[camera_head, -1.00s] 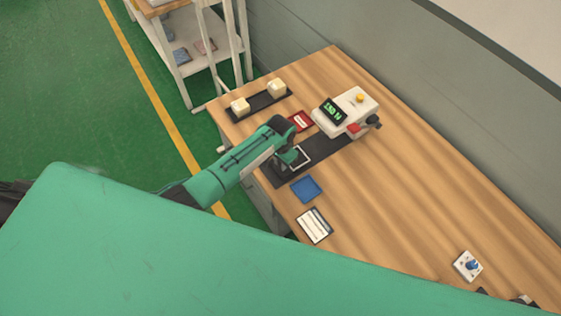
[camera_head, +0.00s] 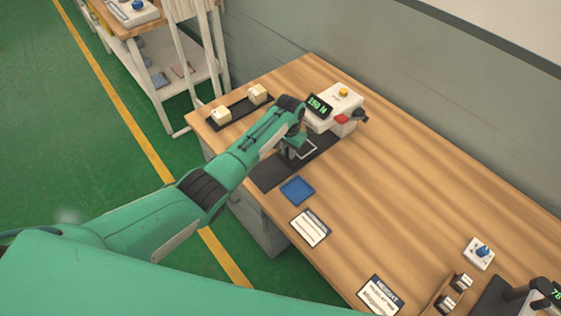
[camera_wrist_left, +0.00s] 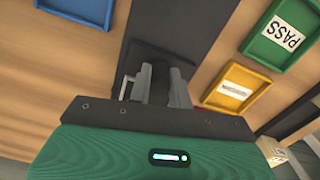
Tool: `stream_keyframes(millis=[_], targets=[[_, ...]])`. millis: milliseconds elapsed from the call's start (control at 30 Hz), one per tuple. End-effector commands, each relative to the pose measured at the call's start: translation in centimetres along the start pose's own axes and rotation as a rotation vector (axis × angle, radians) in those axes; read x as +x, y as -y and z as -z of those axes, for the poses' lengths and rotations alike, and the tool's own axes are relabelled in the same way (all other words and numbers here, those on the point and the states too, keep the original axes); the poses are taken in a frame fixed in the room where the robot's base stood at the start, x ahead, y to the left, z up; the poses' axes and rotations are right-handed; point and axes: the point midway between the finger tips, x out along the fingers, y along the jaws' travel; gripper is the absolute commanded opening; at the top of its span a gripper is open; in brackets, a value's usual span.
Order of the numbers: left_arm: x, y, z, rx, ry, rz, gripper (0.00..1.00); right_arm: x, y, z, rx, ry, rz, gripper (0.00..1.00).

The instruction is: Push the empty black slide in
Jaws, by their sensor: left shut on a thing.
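The black slide (camera_head: 308,150), a dark plate with a pale outline, lies on a dark strip (camera_head: 270,177) in front of the white tester (camera_head: 338,108). I see nothing lying on its visible part. My left gripper (camera_head: 295,150) is down at the slide's near side and hides part of it. In the left wrist view the gripper (camera_wrist_left: 160,84) is shut on the slide's handle, mostly hidden between the fingers; a pale metal piece shows beside them. The slide (camera_wrist_left: 163,58) lies just beyond the fingertips. My right gripper is not seen.
A blue tray (camera_head: 297,190) and a white card (camera_head: 310,227) lie near the strip. Green (camera_wrist_left: 284,35) and yellow (camera_wrist_left: 238,90) trays show in the left wrist view. A black rack (camera_head: 238,108) holds two pale blocks. The table's right middle is clear.

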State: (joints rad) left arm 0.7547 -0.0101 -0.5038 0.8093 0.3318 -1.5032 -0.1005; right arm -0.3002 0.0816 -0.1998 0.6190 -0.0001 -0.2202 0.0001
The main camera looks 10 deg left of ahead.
Motion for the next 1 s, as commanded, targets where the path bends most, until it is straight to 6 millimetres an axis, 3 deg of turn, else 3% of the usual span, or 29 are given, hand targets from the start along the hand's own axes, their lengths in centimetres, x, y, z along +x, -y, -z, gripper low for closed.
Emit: stream_keyframes(millis=[367,400,500,833,1000], targets=[[0.1,0.0,0.3,0.0,0.005,0.001,0.0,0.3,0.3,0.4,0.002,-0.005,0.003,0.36],[0.1,0.0,0.3,0.0,0.005,0.001,0.22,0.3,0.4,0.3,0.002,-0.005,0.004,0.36],[0.0,0.0,0.3,0.0,0.004,0.001,0.41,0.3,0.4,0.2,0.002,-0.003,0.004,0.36],[-0.2,-0.1,0.3,0.001,0.002,0.001,0.41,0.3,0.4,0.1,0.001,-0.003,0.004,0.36],[-1.7,-0.1,0.4,0.001,-0.001,0.001,0.41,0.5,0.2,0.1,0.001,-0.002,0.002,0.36]])
